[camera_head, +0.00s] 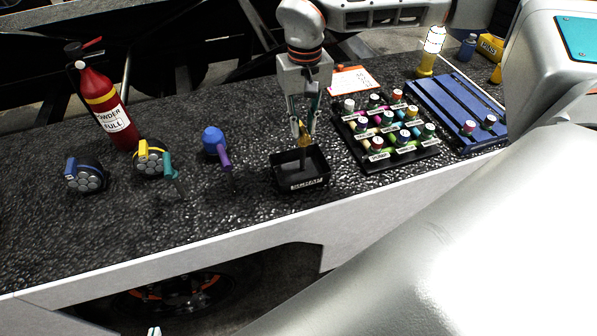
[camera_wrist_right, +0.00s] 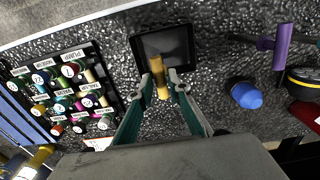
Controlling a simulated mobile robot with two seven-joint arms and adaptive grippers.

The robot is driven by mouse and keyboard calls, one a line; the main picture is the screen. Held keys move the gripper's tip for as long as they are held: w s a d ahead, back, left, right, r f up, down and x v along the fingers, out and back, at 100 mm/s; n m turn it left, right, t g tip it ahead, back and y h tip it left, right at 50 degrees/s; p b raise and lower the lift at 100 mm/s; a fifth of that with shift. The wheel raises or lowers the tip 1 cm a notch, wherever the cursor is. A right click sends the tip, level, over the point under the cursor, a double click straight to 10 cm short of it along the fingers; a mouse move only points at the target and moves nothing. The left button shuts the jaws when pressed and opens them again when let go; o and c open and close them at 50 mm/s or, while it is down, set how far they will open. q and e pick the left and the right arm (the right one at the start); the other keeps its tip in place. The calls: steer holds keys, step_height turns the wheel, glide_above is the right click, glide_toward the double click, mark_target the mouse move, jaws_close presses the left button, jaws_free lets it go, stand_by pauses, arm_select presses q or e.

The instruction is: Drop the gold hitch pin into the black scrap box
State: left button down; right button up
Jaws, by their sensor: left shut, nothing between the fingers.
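The gold hitch pin (camera_head: 303,134) is between the fingers of my right gripper (camera_head: 304,122), upright in the head view. The right wrist view also shows the pin (camera_wrist_right: 158,76) pinched between both fingertips (camera_wrist_right: 161,78). The black scrap box (camera_head: 300,183) is an open tray with a white label on its front. The pin is over the box, and its lower end lies in front of the box's back part. The box also shows in the right wrist view (camera_wrist_right: 165,30), looking empty. Only the tips of my left gripper (camera_head: 154,331) show at the bottom edge, shut and empty, away from the box.
A black rack (camera_head: 392,162) of labelled, coloured pins stands just right of the box. A purple-handled blue tool (camera_head: 215,145) lies left of it. Further left are two round connectors and a red extinguisher (camera_head: 106,108). A blue tray (camera_head: 455,110) is at the right.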

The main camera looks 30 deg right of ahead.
steer(key=shift+o, duration=0.6)
steer(key=shift+r, duration=0.1)
step_height(320, 180, up, 12)
steer(key=shift+s+f, duration=0.1)
steer(key=shift+f, duration=0.1)
stand_by(0.4)
